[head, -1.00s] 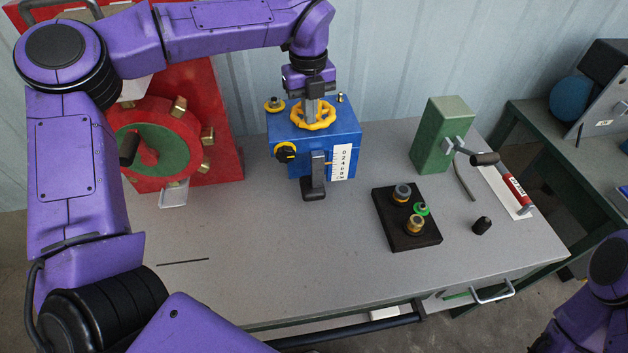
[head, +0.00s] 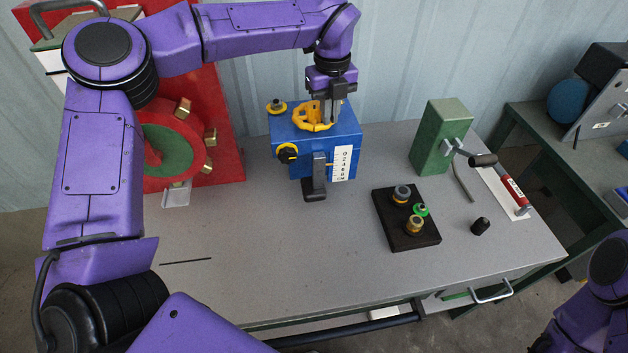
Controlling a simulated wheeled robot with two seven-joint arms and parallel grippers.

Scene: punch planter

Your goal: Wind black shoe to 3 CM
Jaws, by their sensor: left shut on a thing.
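A blue box (head: 288,138) stands on the grey table with a yellow handwheel (head: 301,117) on top. My left gripper (head: 328,119) points down at the right side of the wheel and is shut on its rim. The gripper hides part of the wheel. The black shoe (head: 315,188) hangs on an upright bar at the front of the box, low near the table top; I cannot tell whether it touches. A white scale (head: 344,164) marked in CM is beside it, with a small yellow pointer near its middle. My right gripper is out of view.
A yellow-ringed black knob (head: 287,152) is on the box front. A red machine (head: 221,130) stands left. A black tray (head: 406,232) with several small parts, a green block (head: 440,135) and a red-handled tool (head: 514,191) are right. The table front is clear.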

